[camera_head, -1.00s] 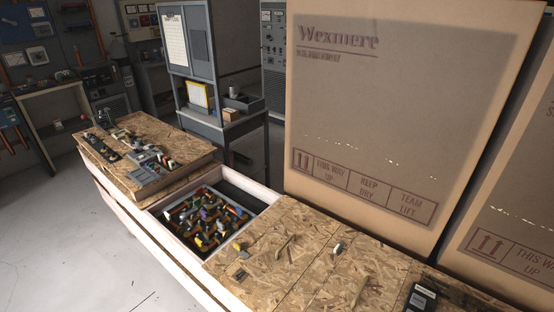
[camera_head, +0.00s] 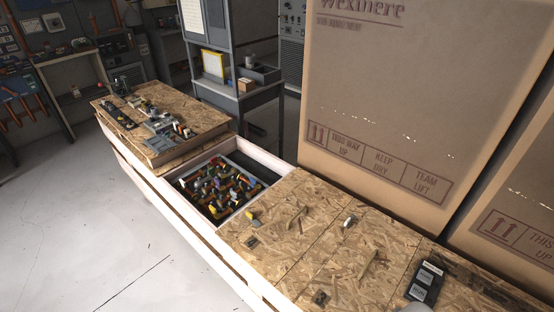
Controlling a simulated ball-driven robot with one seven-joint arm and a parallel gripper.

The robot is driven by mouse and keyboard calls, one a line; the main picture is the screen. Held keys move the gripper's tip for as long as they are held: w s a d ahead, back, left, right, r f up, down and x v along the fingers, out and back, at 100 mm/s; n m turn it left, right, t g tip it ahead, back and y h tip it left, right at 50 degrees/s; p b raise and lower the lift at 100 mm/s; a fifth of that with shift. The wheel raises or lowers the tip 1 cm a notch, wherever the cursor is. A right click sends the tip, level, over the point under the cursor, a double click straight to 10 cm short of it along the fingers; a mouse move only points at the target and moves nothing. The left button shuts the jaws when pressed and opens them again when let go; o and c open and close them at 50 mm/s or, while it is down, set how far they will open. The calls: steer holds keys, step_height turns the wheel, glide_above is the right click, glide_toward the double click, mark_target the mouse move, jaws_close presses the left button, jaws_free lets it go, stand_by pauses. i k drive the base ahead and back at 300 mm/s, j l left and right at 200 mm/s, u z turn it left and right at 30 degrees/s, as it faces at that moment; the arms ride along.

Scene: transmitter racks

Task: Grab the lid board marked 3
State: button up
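Several chipboard lid boards lie over a long wooden crate. One board (camera_head: 190,113) lies raised at the far left end with small parts on it. To the right of the open compartment, a board (camera_head: 275,220) lies flat, then another board (camera_head: 345,255), then one farther right (camera_head: 385,290). Small dark plates sit near the front edges, one on the first flat board (camera_head: 252,243) and one lower down (camera_head: 320,298). They are too small to read, so I cannot tell which board is marked 3. My gripper is not in view.
The open compartment holds a tray (camera_head: 188,201) full of coloured parts. Loose bits and a black device (camera_head: 426,282) lie on the boards. Tall cardboard boxes (camera_head: 385,110) stand close behind the crate. The floor (camera_head: 80,220) at the left front is clear.

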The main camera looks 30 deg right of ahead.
mark_target(368, 264)
steer(key=k+z, duration=0.3)
steer(key=k+l+z, duration=0.15)
steer(key=k+z, duration=0.2)
steer(key=i+j+z, duration=0.6)
steer(key=j+z, duration=0.25)
steer(key=i+j, duration=0.15)
steer(key=j, duration=0.25)
steer(key=i+j, duration=0.15)
steer(key=j, duration=0.2)
steer(key=i+j, duration=0.15)
steer(key=j, duration=0.25)
steer(key=i+j, duration=0.15)
steer(key=j, duration=0.2)
steer(key=i+j, duration=0.15)
steer(key=j, duration=0.25)
steer(key=i+j, duration=0.15)
steer(key=j, duration=0.2)
